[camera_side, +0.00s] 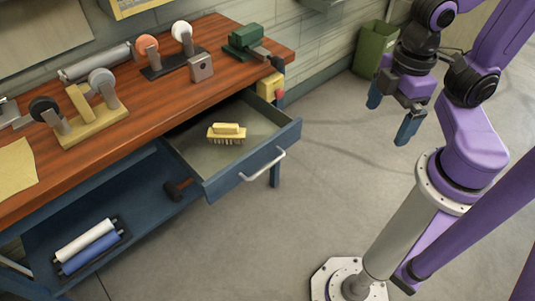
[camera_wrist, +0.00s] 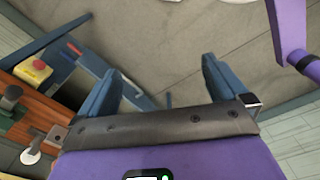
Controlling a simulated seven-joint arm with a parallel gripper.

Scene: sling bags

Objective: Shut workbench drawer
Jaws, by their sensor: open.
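The workbench drawer (camera_side: 215,185) is blue and stands pulled out from under the wooden bench top (camera_side: 130,85) in the side view. A light bar handle (camera_side: 263,165) runs across its front. A yellow brush (camera_side: 226,132) lies inside it. My gripper (camera_side: 390,122) is open and empty, in the air to the right of the drawer and apart from it. In the wrist view my gripper's two blue fingers (camera_wrist: 165,85) are spread with nothing between them. Part of the blue bench shows at the left of the wrist view.
The bench top carries a green vise (camera_side: 243,38), grinders and rollers. A lower shelf holds a white roll (camera_side: 86,240) and a blue roll (camera_side: 90,252). A green bin (camera_side: 376,47) stands by the wall. The floor between drawer and arm is clear.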

